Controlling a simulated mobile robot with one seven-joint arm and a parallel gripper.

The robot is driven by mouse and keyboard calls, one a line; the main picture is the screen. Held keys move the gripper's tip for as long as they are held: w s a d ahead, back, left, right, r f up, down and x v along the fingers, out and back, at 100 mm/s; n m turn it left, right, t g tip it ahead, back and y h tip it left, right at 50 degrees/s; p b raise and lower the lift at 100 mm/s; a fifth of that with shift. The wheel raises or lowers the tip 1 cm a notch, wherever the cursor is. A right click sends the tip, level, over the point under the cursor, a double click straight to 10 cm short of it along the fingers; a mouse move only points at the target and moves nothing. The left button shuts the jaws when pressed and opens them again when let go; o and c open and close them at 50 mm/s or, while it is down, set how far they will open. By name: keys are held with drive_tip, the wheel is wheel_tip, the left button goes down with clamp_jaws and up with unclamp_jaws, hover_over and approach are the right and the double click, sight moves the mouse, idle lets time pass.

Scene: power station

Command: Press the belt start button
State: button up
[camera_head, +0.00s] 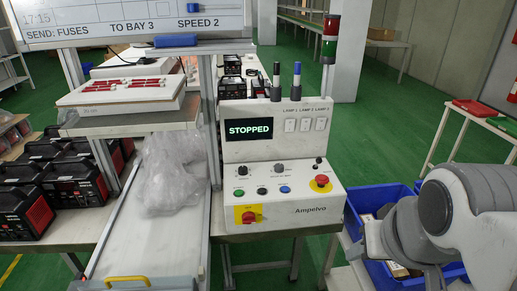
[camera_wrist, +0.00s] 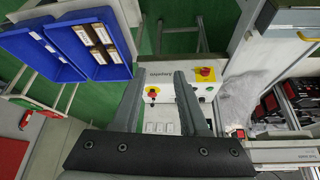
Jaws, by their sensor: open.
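The white control box (camera_head: 300,207) stands at the centre of the head view, and its screen (camera_head: 249,129) reads STOPPED. Its sloped panel has a green button (camera_head: 239,192), a dark button (camera_head: 262,191) and a blue button (camera_head: 285,189) in a row. Their labels are too small to read. A red mushroom button (camera_head: 321,180) on yellow is at the right, and a red rotary switch (camera_head: 248,216) on yellow is on the front. In the wrist view my gripper (camera_wrist: 159,77) is open and empty, with the box (camera_wrist: 155,75) seen upside down beyond its fingers, apart from them.
A conveyor belt (camera_head: 148,240) with a crumpled clear plastic bag (camera_head: 171,172) runs left of the box. A shelf with a white tray (camera_head: 121,98) overhangs it. A signal tower (camera_head: 330,42) rises behind. Blue bins (camera_wrist: 103,48) stand right of the box in the head view.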

clamp_jaws()
idle(1.9)
